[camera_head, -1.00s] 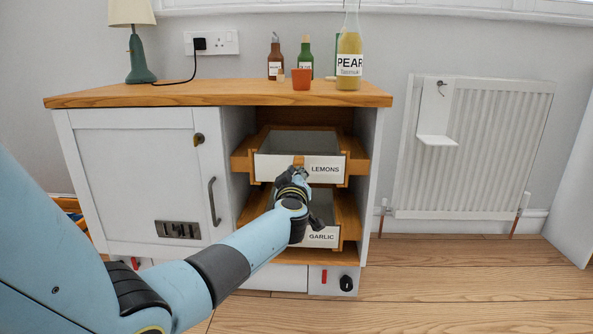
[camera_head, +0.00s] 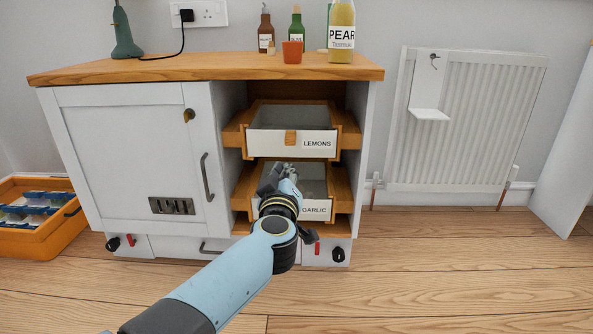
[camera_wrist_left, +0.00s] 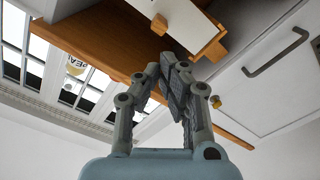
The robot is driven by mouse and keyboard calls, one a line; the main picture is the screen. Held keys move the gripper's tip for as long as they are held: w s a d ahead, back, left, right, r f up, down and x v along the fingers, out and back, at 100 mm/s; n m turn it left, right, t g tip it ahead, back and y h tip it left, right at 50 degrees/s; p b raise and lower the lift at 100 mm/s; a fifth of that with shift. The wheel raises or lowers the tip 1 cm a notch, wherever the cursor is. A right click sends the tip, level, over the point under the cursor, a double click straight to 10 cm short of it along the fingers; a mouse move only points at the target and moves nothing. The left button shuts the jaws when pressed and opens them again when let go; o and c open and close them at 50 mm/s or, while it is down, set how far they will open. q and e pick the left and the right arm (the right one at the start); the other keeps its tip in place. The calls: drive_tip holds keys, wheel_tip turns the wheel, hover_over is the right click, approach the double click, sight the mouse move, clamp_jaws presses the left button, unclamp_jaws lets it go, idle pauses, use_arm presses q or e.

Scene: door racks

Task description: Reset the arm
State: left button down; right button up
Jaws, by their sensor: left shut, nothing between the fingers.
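My left arm comes in from the bottom of the head view. Its gripper (camera_head: 282,172) is in front of the cabinet, over the GARLIC drawer (camera_head: 316,210) and just below the LEMONS drawer (camera_head: 318,143). The arm hides part of the GARLIC drawer's front. In the left wrist view the gripper's fingers (camera_wrist_left: 170,62) are closed together with nothing between them, apart from the drawer front and its wooden knob (camera_wrist_left: 214,50). My right gripper is in neither view.
The white cabinet (camera_head: 130,150) has a shut door with a grey handle. Bottles and an orange cup (camera_head: 292,52) stand on its wooden top. An orange crate (camera_head: 40,238) is on the floor at left. A radiator (camera_head: 465,130) is at right. Floor at lower right is clear.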

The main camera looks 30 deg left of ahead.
use_arm(q)
drive_tip(key=shift+s+d, duration=0.1)
drive_tip(key=shift+s, duration=0.05)
